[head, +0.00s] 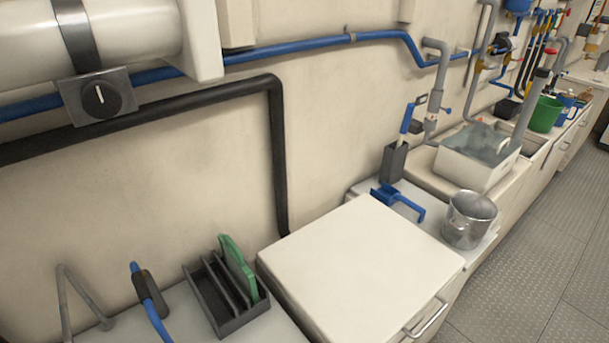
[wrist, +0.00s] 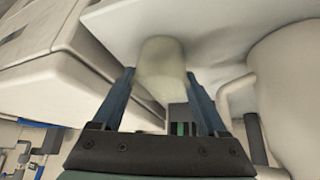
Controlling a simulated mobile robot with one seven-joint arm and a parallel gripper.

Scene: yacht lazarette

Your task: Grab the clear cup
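A pale, translucent cup (wrist: 162,66) shows in the wrist view, between and just beyond the two blue fingertips of my gripper (wrist: 160,74). The fingers are wide apart, one on each side of the cup. The cup fills most of the gap; I cannot tell whether either finger touches it. Its far end meets a pale surface (wrist: 215,25) in the picture. My gripper is not in the head view, and I cannot make out this cup there.
In the head view, a grey metal-looking pot (head: 468,219) stands right of a white lidded box (head: 360,262). A black rack (head: 222,292) holds a green board (head: 238,266). A white basin (head: 478,158) and green bucket (head: 545,114) stand farther back. The floor (head: 540,255) at right is clear.

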